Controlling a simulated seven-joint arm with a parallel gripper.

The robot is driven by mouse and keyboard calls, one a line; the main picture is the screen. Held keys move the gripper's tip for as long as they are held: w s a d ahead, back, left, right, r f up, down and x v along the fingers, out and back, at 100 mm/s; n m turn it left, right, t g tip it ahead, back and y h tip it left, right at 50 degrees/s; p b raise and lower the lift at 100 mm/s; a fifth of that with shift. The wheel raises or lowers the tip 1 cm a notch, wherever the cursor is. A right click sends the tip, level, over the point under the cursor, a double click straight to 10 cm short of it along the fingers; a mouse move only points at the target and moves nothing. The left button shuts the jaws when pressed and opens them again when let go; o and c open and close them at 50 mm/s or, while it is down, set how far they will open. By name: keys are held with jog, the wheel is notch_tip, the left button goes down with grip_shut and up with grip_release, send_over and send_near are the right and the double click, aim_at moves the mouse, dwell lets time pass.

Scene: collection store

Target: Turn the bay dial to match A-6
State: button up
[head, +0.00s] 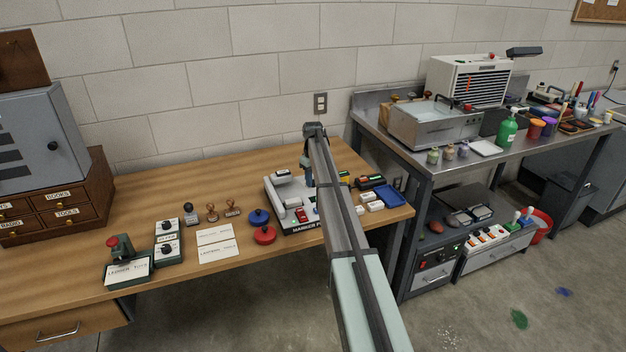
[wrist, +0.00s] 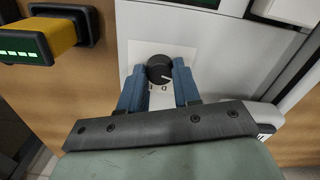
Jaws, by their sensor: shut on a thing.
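A round black dial (wrist: 160,69) with a pale pointer line sits on a white plate in the wrist view. Small marks show beneath it, one like a D; I cannot read the full scale. My gripper (wrist: 159,72) is shut on the dial, with one blue finger at its left side and one at its right. In the head view, my gripper (head: 308,180) is over the white machine labelled "MARKER P..." (head: 284,190), and my arm hides the dial.
Two small black knobs stand on a green-edged box (head: 168,243), left of several stamps. Blue (head: 259,217) and red (head: 264,235) round-handled pads lie beside the machine. A yellow part with a green display (wrist: 50,40) is close left of my fingers. The wooden desk is clear behind.

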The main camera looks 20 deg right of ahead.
jog(key=shift+n, duration=0.4)
jog(key=o, duration=1)
jog(key=shift+o, duration=0.2)
notch_tip(320, 180, up, 14)
jog(key=shift+f, duration=0.1)
dwell(0.4)
